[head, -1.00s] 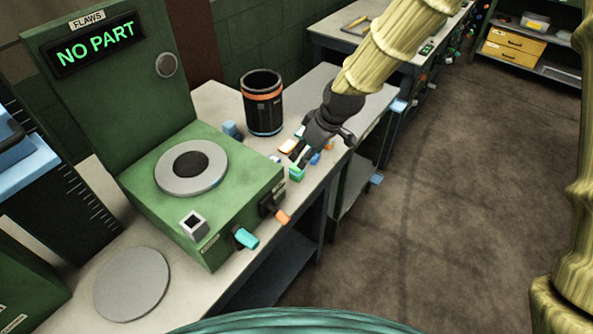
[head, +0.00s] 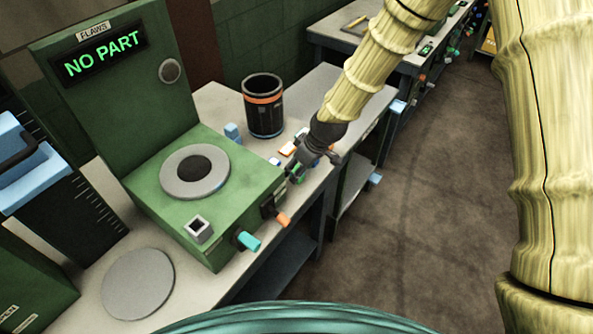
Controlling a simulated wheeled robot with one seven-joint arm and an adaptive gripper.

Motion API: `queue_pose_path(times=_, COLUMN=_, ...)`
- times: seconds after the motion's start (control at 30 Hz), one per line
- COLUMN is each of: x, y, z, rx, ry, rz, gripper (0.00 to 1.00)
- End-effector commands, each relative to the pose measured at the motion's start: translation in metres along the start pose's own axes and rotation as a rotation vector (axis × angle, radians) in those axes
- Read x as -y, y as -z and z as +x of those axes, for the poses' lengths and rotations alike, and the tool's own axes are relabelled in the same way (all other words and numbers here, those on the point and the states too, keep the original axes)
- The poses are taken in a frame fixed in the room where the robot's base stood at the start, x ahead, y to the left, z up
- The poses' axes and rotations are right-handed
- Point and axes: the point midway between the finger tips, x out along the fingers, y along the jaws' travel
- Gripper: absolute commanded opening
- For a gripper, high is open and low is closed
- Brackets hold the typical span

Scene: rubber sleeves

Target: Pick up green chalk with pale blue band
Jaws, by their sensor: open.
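Several small chalk-like pieces lie in a cluster on the grey bench top, between the green machine and the black cup. A green piece (head: 298,178) shows at the near edge of the cluster, right by my gripper's fingers. Any pale blue band on it is too small to make out. My gripper (head: 299,171) is open and reaches down over the cluster from the upper right. Its fingers partly hide the green piece and the pieces beside it. I cannot tell whether the fingers touch it.
The black cup with an orange band (head: 264,118) stands behind the cluster.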

Motion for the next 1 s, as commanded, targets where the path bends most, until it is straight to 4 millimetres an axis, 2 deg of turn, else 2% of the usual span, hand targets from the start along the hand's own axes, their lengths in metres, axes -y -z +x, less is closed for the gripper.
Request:
queue_pose_path(times=0.2, x=0.001, y=0.000, z=0.014, rx=0.002, ry=0.002, rz=0.000, gripper=0.57)
queue_pose_path(times=0.5, x=0.001, y=0.000, z=0.017, rx=0.000, ry=0.001, rz=0.000, gripper=0.57)
queue_pose_path(times=0.57, x=0.001, y=0.000, z=0.017, rx=0.000, ry=0.001, rz=0.000, gripper=0.50)
queue_pose_path(times=0.8, x=0.001, y=0.000, z=0.017, rx=0.000, ry=0.001, rz=0.000, gripper=0.07)
queue_pose_path(times=1.0, x=0.001, y=0.000, z=0.017, rx=0.000, ry=0.001, rz=0.000, gripper=0.07)
